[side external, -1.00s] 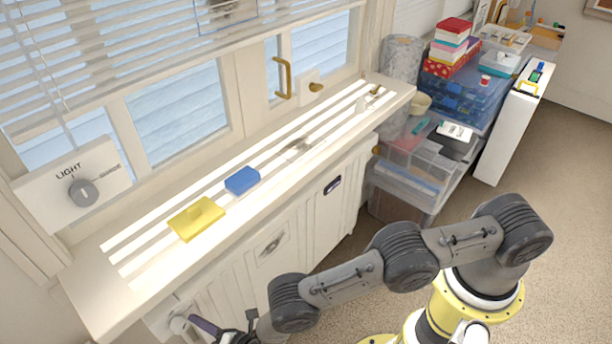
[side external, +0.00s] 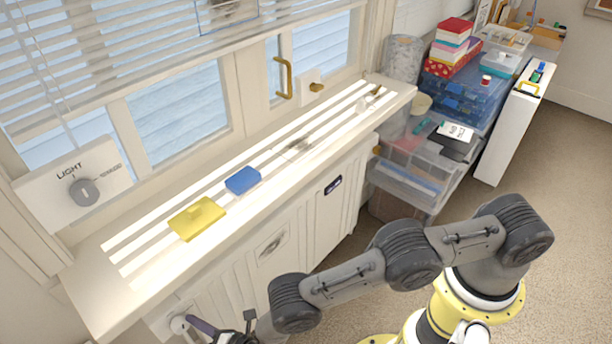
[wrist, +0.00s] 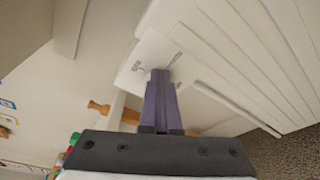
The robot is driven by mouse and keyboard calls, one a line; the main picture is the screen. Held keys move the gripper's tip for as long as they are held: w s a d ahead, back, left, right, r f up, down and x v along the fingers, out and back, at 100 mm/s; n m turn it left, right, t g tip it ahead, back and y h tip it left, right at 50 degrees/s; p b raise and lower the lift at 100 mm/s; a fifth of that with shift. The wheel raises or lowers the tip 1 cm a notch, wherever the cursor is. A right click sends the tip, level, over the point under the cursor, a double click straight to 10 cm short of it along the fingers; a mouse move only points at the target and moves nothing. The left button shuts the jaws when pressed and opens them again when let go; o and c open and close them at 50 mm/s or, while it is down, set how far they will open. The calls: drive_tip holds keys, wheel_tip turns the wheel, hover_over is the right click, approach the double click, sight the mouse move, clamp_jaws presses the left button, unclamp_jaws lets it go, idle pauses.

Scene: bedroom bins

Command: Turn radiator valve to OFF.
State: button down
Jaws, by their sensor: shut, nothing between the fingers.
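The radiator valve (side external: 179,323) is a small whitish round knob on a pale plate at the lower left of the side view, below the front end of the sill. My gripper (side external: 193,322) has purple fingers whose tips are right beside the knob; I cannot tell whether they touch it. In the wrist view my gripper (wrist: 160,73) is shut and empty, its fingers together and pointing at a white plate (wrist: 150,48) with grey markings. The knob is not clearly seen there, and its setting cannot be read.
The white sill (side external: 140,291) above the radiator (side external: 310,223) holds a yellow block (side external: 190,222) and a blue block (side external: 243,180). A light switch panel (side external: 112,170) is on the left wall. Storage bins (side external: 405,190) stand at the back right. Open carpet lies to the right.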

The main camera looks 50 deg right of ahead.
drive_tip(key=shift+a+r, duration=0.3)
drive_tip(key=shift+r, duration=0.15)
drive_tip(key=shift+s+d+r, duration=0.1)
drive_tip(key=shift+d+r, duration=0.05)
drive_tip(key=shift+d, duration=0.15)
drive_tip(key=s, duration=0.5)
drive_tip(key=shift+s, duration=0.4)
